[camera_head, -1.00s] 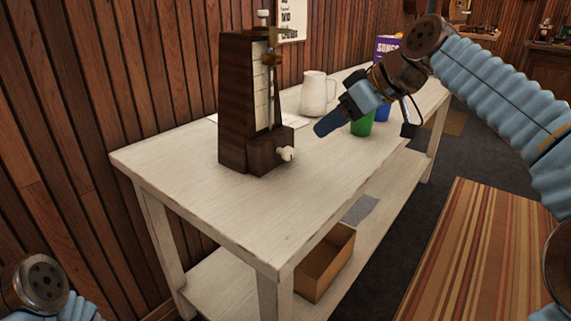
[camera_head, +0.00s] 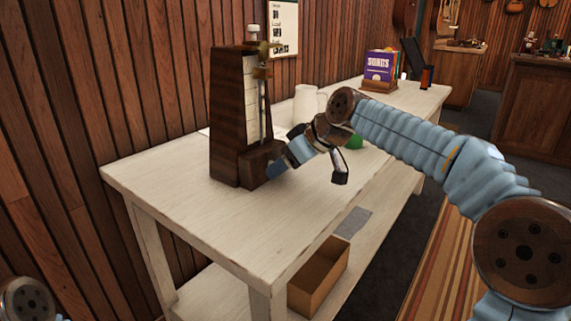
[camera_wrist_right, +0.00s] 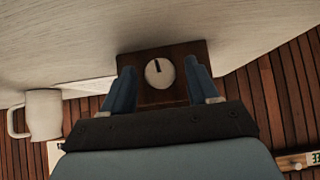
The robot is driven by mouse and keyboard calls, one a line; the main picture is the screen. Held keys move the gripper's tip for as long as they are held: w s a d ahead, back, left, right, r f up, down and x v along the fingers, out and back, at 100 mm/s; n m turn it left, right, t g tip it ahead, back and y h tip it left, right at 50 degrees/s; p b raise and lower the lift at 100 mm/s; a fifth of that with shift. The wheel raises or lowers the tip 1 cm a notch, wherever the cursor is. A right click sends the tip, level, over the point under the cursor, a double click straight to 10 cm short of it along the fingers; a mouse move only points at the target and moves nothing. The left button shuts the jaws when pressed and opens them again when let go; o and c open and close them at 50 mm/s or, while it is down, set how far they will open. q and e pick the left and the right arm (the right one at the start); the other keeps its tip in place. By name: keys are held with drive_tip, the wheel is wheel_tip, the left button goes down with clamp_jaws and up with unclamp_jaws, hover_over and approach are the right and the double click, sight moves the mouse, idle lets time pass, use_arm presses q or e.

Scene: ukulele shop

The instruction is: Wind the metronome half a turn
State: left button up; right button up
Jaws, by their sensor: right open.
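The metronome (camera_head: 228,120) is a tall dark wooden case with a pale scale on its face, upright on the white table (camera_head: 190,215). Its round white winding knob (camera_wrist_right: 160,73), with a dark mark on it, shows in the right wrist view between the two blue fingers. My right gripper (camera_head: 274,170) is at the metronome's lower front. In the wrist view the right gripper (camera_wrist_right: 160,85) is open, one finger on each side of the knob with gaps between. The knob is hidden behind the fingers in the head view. Only a bit of my left arm shows at the lower left, without its gripper.
Purple song books (camera_head: 380,66) stand at the table's far end. A cardboard box (camera_head: 318,277) is on the lower shelf. The table front is clear.

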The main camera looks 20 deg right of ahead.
drive_tip(key=c, duration=1)
drive_tip(key=shift+d+r+p, duration=0.1)
drive_tip(key=shift+r+p, duration=0.05)
drive_tip(key=shift+p, duration=0.25)
drive_tip(key=shift+w+m+g+y, duration=0.1)
drive_tip(key=shift+m+g+y, duration=0.2)
drive_tip(key=shift+y, duration=0.2)
drive_tip(key=o, duration=1)
